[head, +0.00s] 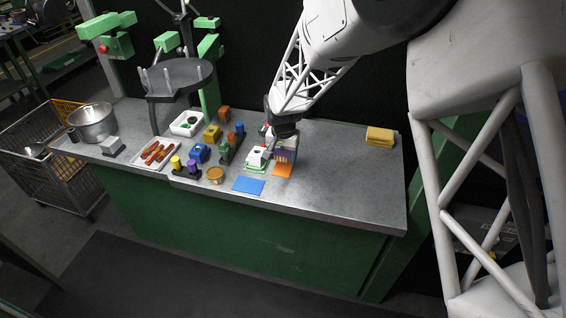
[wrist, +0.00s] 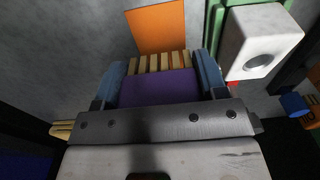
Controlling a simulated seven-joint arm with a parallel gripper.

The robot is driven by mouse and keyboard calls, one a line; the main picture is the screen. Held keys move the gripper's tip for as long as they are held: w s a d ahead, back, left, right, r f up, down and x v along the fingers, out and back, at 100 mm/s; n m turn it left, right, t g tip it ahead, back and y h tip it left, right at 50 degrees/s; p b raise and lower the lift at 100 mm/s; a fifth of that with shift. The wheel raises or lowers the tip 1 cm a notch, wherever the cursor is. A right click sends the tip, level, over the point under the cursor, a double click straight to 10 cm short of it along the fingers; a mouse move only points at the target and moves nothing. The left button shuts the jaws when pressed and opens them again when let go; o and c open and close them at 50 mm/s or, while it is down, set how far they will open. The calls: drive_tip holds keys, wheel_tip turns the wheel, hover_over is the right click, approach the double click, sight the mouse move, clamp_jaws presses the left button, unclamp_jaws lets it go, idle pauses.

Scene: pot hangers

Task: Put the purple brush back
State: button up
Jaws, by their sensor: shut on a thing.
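The purple brush (wrist: 158,88) is between the two blue-grey fingers of my gripper (wrist: 160,76) in the wrist view. Its tan bristles (wrist: 158,62) point away from the wrist, toward an orange mat (wrist: 158,27). In the head view my gripper (head: 285,137) holds the brush (head: 287,153) low over the worktop, at or just behind the orange mat (head: 283,170). I cannot tell whether the bristles touch anything. A white block (head: 257,157) with a green base is just left of the brush; it also shows in the wrist view (wrist: 262,42).
A blue mat (head: 248,185) lies front-left of the orange mat. A tan can (head: 215,175), a stand with yellow and purple pegs (head: 186,170) and a blue block (head: 199,153) are further left. A yellow sponge (head: 380,135) lies at the right. The worktop between is clear.

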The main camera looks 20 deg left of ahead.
sight(283, 168)
drive_tip(key=shift+f, duration=1.7)
drive_tip(key=shift+f, duration=0.15)
drive_tip(key=o, duration=0.8)
drive_tip(key=shift+o, duration=0.2)
wheel_tip(283, 168, up, 12)
drive_tip(key=shift+s+r, duration=0.1)
drive_tip(key=shift+r, duration=0.05)
drive_tip(key=shift+d, duration=0.1)
